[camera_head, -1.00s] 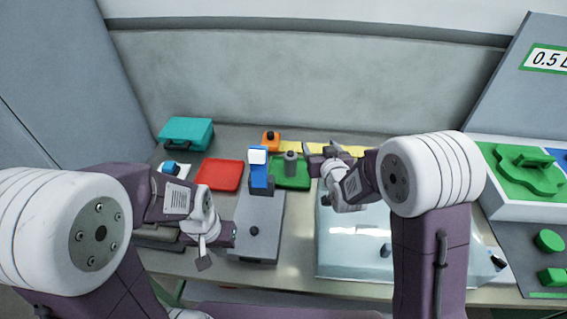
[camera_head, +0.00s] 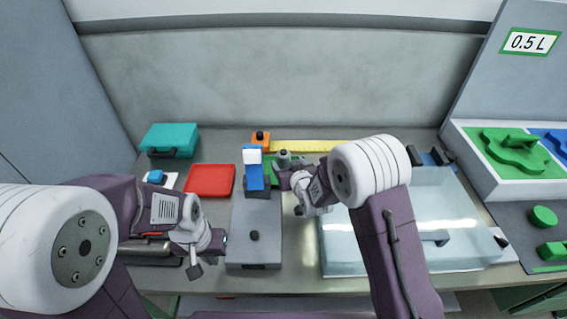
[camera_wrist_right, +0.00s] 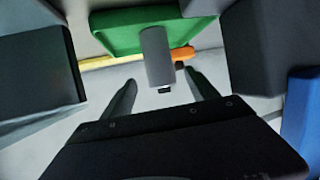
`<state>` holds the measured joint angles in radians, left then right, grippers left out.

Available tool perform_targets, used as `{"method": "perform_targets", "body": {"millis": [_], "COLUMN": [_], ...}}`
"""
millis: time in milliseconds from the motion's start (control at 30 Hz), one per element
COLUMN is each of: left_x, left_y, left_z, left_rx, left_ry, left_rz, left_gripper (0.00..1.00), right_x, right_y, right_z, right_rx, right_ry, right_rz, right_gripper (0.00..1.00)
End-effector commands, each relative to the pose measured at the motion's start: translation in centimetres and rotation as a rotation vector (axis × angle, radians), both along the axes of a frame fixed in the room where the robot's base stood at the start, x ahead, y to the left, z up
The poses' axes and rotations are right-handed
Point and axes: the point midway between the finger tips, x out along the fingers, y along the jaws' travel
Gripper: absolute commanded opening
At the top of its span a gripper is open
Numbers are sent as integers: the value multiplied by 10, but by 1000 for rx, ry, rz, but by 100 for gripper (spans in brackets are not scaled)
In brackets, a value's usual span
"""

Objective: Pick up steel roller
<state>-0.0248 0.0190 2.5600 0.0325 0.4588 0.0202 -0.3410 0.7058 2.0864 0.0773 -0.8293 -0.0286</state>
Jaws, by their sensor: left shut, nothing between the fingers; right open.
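The steel roller (camera_head: 284,158) is a grey cylinder standing at the green tray (camera_head: 272,170). In the right wrist view the roller (camera_wrist_right: 158,58) shows over the green tray (camera_wrist_right: 120,30), with a small dark end piece. My right gripper (camera_head: 284,180) is just in front of the roller in the head view. In the wrist view its two fingers (camera_wrist_right: 160,82) are open, one on each side below the roller; whether they touch it I cannot tell. My left gripper (camera_head: 222,240) is shut and empty, left of the grey machine's front.
The grey labeller base (camera_head: 255,225) with a blue-and-white upright (camera_head: 253,170) stands left of my right gripper. A red tray (camera_head: 210,181) and teal case (camera_head: 169,140) lie further left. A clear-lidded box (camera_head: 440,215) is on the right. An orange block (camera_head: 261,138) and yellow strip (camera_head: 315,146) are behind.

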Motion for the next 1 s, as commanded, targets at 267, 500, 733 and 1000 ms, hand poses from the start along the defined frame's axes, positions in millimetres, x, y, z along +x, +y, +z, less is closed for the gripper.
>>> {"method": "perform_targets", "body": {"millis": [267,500,733,1000], "left_x": [0,0,0,0], "left_y": [0,0,0,0], "left_z": [8,8,7,7], "left_rx": [0,0,0,0], "left_ry": [0,0,0,0], "left_rz": [0,0,0,0], "left_gripper": [0,0,0,0], "right_x": [30,47,47,47], "right_y": [9,14,14,14], "right_z": [-11,-20,-19,-18], "right_rx": [0,-1,0,1], "right_ry": [0,0,0,-3], "right_rz": [0,0,0,0], "right_gripper": [68,68,43,0]}}
